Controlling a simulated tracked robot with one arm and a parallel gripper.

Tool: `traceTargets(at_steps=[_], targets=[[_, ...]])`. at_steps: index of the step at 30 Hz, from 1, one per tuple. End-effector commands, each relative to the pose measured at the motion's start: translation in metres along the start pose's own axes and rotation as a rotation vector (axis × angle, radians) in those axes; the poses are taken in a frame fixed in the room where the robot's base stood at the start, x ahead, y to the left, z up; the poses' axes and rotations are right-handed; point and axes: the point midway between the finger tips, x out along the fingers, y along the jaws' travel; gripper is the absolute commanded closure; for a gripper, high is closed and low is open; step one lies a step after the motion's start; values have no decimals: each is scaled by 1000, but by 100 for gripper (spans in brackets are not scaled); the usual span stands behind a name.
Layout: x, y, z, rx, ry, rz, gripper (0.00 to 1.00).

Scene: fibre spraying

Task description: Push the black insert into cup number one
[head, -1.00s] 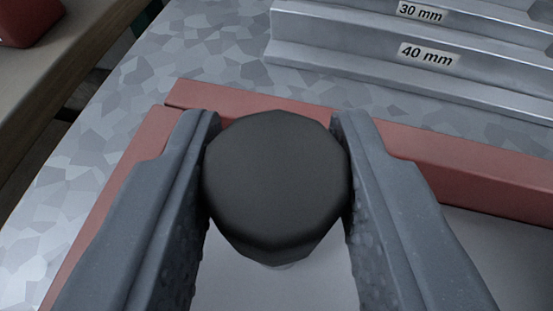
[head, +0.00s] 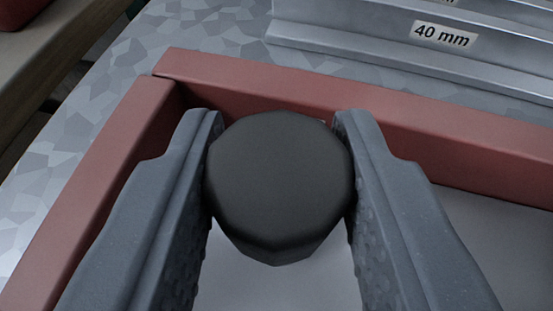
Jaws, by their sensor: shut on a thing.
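The black insert (head: 279,185) is a dark, many-sided piece with a flat top, seen from above in the middle of the head view. My gripper (head: 280,190) is shut on it, one grey finger against each side. The insert hangs over the inside of a red-framed tray (head: 115,165) with a pale floor, near its far left corner. No cup can be made out. What lies under the insert is hidden by it and by my fingers.
A stepped metal rack (head: 400,45) with a "40 mm" label (head: 442,34) stands beyond the tray's far wall. Patterned grey metal surface (head: 130,70) surrounds the tray. A wooden ledge (head: 50,45) with a red object (head: 20,10) is at the upper left.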

Motion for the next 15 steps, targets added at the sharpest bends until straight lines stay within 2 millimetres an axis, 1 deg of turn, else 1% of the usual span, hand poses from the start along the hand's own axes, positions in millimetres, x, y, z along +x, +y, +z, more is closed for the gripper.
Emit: traceTargets(at_steps=[14,15], targets=[[4,0,10,-1,0,0,92],[4,0,10,-1,0,0,63]])
